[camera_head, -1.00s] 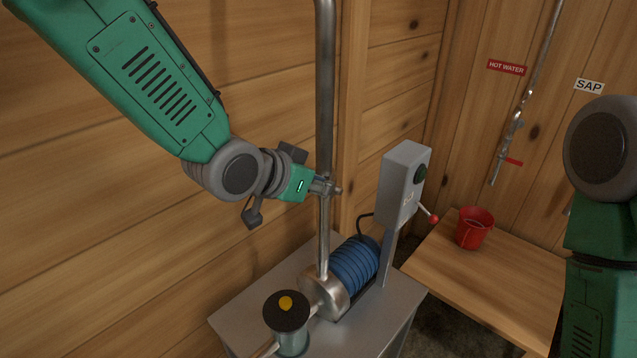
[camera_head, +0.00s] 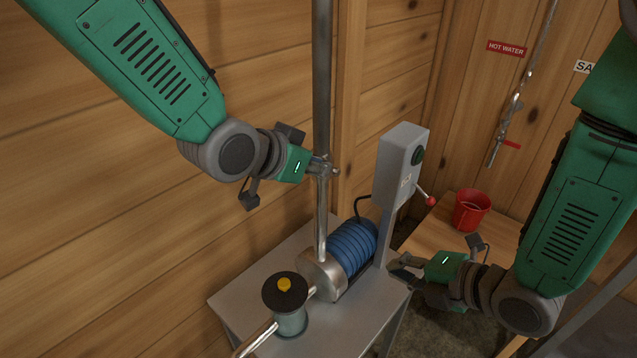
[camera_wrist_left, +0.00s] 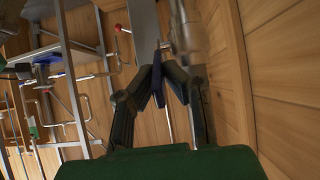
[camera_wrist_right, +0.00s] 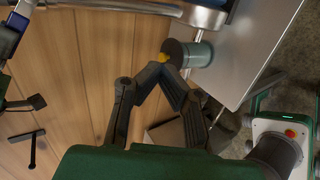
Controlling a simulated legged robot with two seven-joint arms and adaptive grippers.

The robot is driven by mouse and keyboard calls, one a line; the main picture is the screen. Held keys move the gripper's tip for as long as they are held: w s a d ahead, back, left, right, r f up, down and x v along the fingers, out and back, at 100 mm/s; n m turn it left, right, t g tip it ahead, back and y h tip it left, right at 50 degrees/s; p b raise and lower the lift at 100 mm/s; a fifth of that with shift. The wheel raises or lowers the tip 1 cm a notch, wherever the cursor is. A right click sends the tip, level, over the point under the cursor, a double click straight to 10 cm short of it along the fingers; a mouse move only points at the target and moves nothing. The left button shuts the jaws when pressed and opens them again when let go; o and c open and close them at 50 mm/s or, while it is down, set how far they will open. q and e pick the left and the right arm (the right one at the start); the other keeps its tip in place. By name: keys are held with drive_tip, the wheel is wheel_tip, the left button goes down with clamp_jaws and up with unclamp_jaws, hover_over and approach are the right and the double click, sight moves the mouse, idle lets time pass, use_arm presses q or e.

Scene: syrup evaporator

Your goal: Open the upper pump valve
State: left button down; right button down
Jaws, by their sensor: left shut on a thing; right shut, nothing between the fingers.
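The upper pump valve (camera_head: 328,169) sits on the vertical steel pipe (camera_head: 321,218) that rises from the pump (camera_head: 322,277). My left gripper (camera_head: 316,168) is at this valve and shut on its handle.
A grey control box (camera_head: 401,165) with a red-tipped lever (camera_head: 430,200) stands behind the blue-finned motor (camera_head: 354,247). A black-topped canister (camera_head: 290,305) with a yellow knob is in front. A red cup (camera_head: 471,210) stands on the wooden table (camera_head: 430,233). The wall is close behind the pipe.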

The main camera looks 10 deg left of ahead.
use_arm(q)
drive_tip(key=shift+f, duration=0.2)
use_arm(e)
drive_tip(key=w+a+r+n+g+y, duration=0.15)
drive_tip(key=a+r+n+y, duration=0.45)
drive_tip(key=r+n, duration=0.65)
use_arm(q)
drive_tip(key=shift+a, duration=0.1)
use_arm(e)
drive_tip(key=w+a+f+n+h, duration=0.1)
drive_tip(key=w+a+f, duration=0.3)
drive_tip(key=a, duration=0.6)
drive_tip(key=w+r, duration=0.1)
drive_tip(key=d+r, duration=0.1)
drive_tip(key=r, duration=0.1)
drive_tip(key=shift+w+d+r, duration=0.1)
drive_tip(key=shift+w, duration=0.3)
drive_tip(key=shift+w+r, duration=0.1)
